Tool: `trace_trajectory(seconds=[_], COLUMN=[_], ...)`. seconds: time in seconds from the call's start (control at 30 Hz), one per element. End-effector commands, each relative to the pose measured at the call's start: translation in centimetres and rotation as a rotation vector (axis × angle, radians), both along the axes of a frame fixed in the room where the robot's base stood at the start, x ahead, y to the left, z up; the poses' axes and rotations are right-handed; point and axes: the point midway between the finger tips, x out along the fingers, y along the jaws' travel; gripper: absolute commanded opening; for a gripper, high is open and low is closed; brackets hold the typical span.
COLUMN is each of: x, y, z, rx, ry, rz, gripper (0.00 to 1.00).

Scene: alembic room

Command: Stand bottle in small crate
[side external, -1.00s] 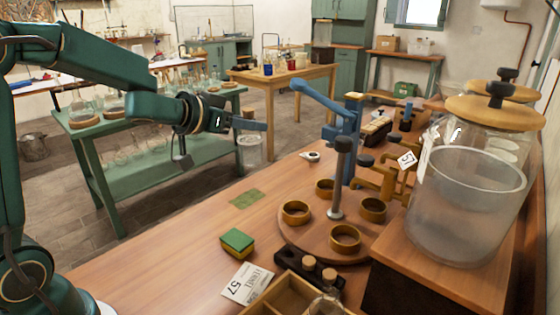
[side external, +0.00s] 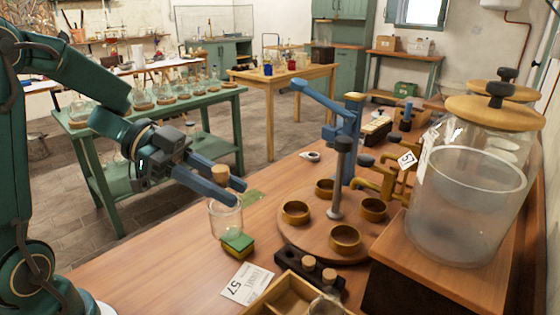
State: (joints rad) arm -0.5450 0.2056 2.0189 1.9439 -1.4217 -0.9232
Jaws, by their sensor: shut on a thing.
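My gripper (side external: 239,193) is shut on the neck of a clear glass bottle (side external: 224,216) with a cork stopper (side external: 220,174). The bottle hangs upright below the fingers, and the cork shows above them. In the picture its lower end overlaps the green and yellow sponge (side external: 238,243); its height over the table is hard to tell. The small wooden crate (side external: 262,303) with compartments is at the bottom edge, to the right of and nearer than the bottle. The crate is partly cut off by the frame, and a glass piece (side external: 326,306) shows at its right side.
A dark rack (side external: 296,262) with corked tops stands just behind the crate. A round wooden stand (side external: 318,240) with brass rings and a post is to the right. A card marked 57 (side external: 247,284) lies left of the crate. A large glass jar (side external: 465,210) stands far right.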

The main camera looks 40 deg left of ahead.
Motion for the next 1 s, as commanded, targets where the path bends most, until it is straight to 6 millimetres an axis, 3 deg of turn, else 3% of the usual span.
trace_trajectory(seconds=[0.1,0.27,0.7,1.0], x=[-1.7,-2.7,-3.8,-4.2], y=[0.0,-0.7,-8.3,-11.6], z=[-0.4,-0.9,-5.5,-7.5], rx=[-0.003,-0.005,-0.005,-0.002], ry=[0.001,0.001,0.007,0.004], rz=[-0.061,-0.1,-0.106,-0.101], gripper=[0.0,0.0,0.0,0.0])
